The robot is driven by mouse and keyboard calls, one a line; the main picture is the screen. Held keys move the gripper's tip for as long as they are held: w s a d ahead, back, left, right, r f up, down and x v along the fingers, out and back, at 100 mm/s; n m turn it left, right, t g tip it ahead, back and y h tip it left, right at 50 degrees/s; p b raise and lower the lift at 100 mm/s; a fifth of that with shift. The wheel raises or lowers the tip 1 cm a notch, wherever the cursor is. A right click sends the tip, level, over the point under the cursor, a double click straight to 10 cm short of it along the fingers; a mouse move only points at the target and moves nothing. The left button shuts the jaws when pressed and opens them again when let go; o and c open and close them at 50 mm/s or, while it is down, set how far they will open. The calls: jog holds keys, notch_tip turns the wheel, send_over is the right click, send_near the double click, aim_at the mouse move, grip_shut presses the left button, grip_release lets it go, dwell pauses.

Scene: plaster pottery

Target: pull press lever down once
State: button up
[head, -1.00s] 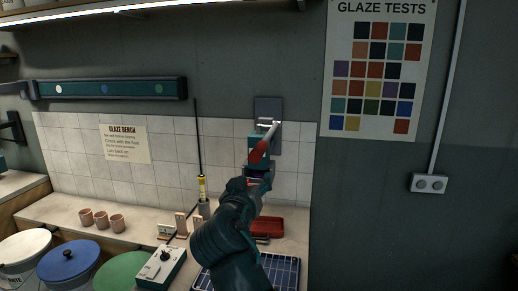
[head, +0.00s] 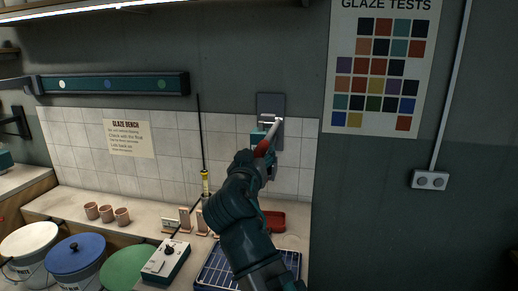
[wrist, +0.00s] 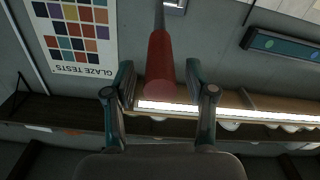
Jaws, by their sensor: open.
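The press lever has a grey metal arm and a red handle (head: 262,148). It slants up in front of a dark wall plate (head: 271,105) and a teal press part. In the wrist view the red handle (wrist: 160,65) lies between the two open fingers of my gripper (wrist: 160,85), with its end facing the camera. I cannot tell whether the fingers touch it. In the head view my gripper (head: 266,160) is at the lower end of the handle, and my arm hides the press below.
A red tray (head: 274,221) and a blue gridded tray (head: 218,268) lie on the bench near my arm. A white box with a knob (head: 165,260), several cups (head: 107,214) and lidded buckets (head: 75,253) stand to the left. A thin rod (head: 201,140) rises nearby.

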jog(key=shift+w+d, duration=0.15)
jog(key=shift+w, duration=0.75)
grip_shut()
